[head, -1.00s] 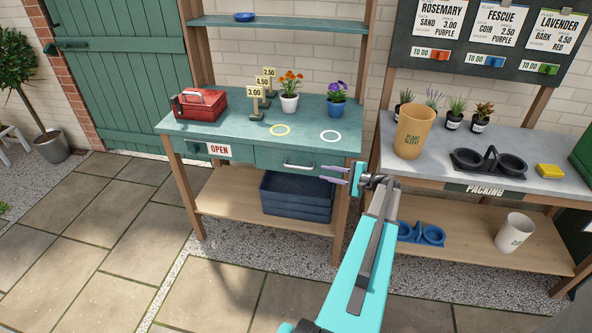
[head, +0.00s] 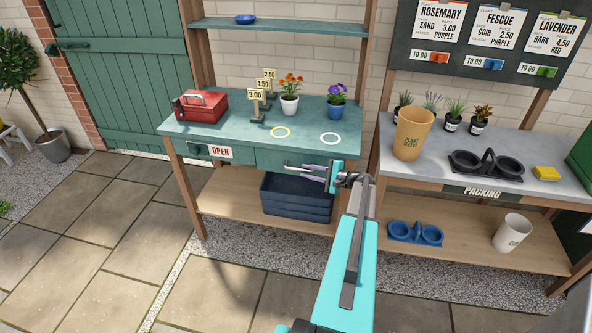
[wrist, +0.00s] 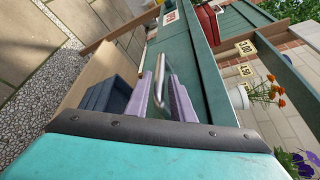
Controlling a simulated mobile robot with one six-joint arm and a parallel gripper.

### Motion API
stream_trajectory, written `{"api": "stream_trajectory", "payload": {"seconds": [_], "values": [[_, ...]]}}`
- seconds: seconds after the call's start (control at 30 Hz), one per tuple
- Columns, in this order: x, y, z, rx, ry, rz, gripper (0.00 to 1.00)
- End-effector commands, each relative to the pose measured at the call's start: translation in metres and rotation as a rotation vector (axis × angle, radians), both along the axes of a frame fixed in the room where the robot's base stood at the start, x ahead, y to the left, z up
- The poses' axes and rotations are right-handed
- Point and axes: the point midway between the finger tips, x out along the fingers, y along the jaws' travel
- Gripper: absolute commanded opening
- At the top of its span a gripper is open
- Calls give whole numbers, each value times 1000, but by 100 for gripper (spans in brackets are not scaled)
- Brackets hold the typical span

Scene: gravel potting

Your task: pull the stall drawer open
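The stall drawer (head: 268,158) is the right-hand teal front under the stall's top, and it looks shut. Its metal bar handle (wrist: 158,85) shows in the wrist view between my two purple fingers. My gripper (head: 305,171) is at the drawer front in the head view, where it partly covers the handle. In the wrist view the fingers (wrist: 159,95) are apart, one on each side of the handle, with gaps visible. I cannot tell whether either finger touches it.
A dark blue crate (head: 285,202) stands on the shelf below the drawer. The teal stall top (head: 235,135) holds a red toolbox (head: 202,106), price signs and two potted flowers. The packing bench (head: 440,165) stands to the right. Paving (head: 100,230) in front is clear.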

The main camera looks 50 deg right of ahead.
Motion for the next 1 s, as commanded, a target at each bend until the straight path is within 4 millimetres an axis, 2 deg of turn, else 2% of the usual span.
{"api": "stream_trajectory", "payload": {"seconds": [0.1, 0.3, 0.5, 0.77, 0.9, 1.0], "values": [[18, 3, -3, 0, 1, 2, 22], [38, 8, -7, -1, 1, 1, 22], [45, 10, -10, 0, 0, 0, 22], [45, 10, -10, 0, 0, -1, 22], [45, 10, -11, -1, 0, -1, 0], [45, 10, -11, -1, 1, 0, 0]]}}
